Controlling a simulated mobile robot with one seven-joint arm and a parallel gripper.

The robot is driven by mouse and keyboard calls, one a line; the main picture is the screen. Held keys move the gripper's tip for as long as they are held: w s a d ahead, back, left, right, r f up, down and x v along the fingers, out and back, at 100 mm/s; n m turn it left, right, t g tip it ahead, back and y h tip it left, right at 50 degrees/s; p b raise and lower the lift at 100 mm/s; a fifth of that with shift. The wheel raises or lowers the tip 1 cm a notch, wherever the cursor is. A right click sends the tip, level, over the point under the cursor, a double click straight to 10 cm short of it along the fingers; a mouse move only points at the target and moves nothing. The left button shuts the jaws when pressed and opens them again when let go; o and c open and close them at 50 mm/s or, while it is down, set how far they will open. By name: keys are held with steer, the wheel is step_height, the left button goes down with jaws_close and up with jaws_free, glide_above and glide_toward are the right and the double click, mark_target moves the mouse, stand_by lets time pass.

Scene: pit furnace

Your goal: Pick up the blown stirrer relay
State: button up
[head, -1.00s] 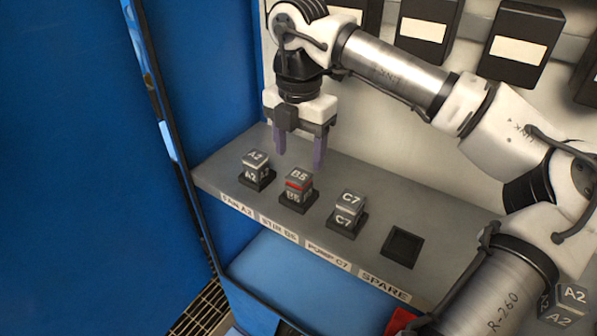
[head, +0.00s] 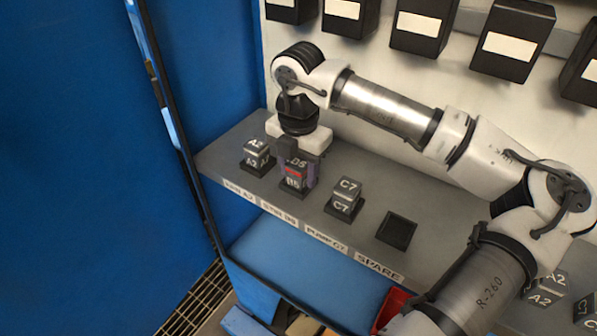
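The stirrer relay, a grey block marked B5 with a red band (head: 294,176), stands upright in its black socket on the grey shelf, behind the label strip that reads STIR B5. My gripper (head: 298,170) is lowered over it from above, with one purple finger on its left and one on its right. The fingers and gripper body hide part of the relay's top and sides. I cannot tell whether the fingers touch it.
Relay A2 (head: 257,152) stands close on the left and relay C7 (head: 345,194) on the right. An empty socket (head: 397,231) sits behind the SPARE label (head: 379,267). More relays (head: 545,290) and a red bin (head: 392,308) are at lower right. Black boxes (head: 423,27) hang on the back wall.

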steer(key=c, duration=0.7)
steer(key=shift+r, duration=0.15)
